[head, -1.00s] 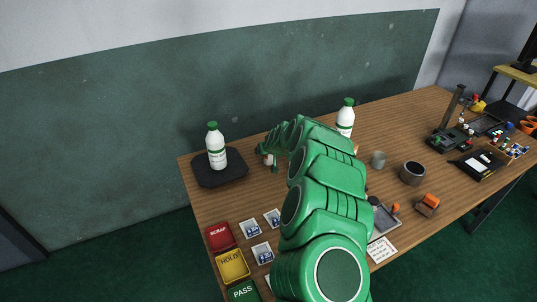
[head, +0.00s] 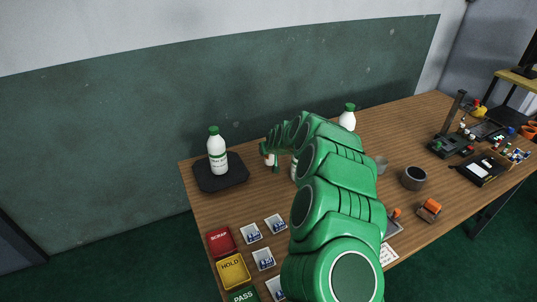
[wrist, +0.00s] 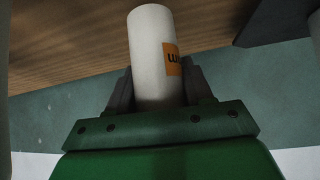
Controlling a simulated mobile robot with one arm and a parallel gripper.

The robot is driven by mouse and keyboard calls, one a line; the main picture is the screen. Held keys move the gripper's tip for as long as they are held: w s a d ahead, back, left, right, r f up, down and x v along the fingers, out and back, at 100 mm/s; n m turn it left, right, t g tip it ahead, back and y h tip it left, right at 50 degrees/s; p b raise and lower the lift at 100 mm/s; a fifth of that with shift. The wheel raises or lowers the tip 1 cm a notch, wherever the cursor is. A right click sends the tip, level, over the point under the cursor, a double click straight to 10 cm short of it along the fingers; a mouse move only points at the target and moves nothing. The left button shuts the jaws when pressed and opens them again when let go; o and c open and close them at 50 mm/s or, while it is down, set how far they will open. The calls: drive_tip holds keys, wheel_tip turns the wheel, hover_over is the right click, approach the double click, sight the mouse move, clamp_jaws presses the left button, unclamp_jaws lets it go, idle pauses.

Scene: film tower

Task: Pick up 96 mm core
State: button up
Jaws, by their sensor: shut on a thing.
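A white cylindrical core (wrist: 153,50) with an orange label stands between the fingers of my gripper (wrist: 160,90) in the wrist view. The fingers are shut on it from both sides. Only part of the label's lettering shows, so I cannot read its size. In the head view my gripper (head: 270,158) is at the far side of the wooden table, right of the black pad, and a small part of the white core shows there. My arm hides much of the table's middle.
A white bottle with a green cap (head: 217,152) stands on a black pad (head: 205,181). Another bottle (head: 348,117) is behind my arm. Red SCRAP (head: 220,240), yellow HOLD (head: 233,270) and green PASS (head: 243,296) bins line the left edge. A dark cup (head: 413,177) stands right.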

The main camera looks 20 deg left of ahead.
drive_tip(key=shift+d+r, duration=0.15)
drive_tip(key=shift+r, duration=0.45)
drive_tip(key=shift+a+v, duration=0.1)
drive_tip(key=shift+v, duration=1)
drive_tip(key=shift+a+v, duration=0.15)
drive_tip(key=shift+v, duration=0.95)
drive_tip(key=s+d+r, duration=0.5)
drive_tip(key=s+r, duration=0.1)
drive_tip(key=s, duration=0.3)
drive_tip(key=shift+s, duration=0.3)
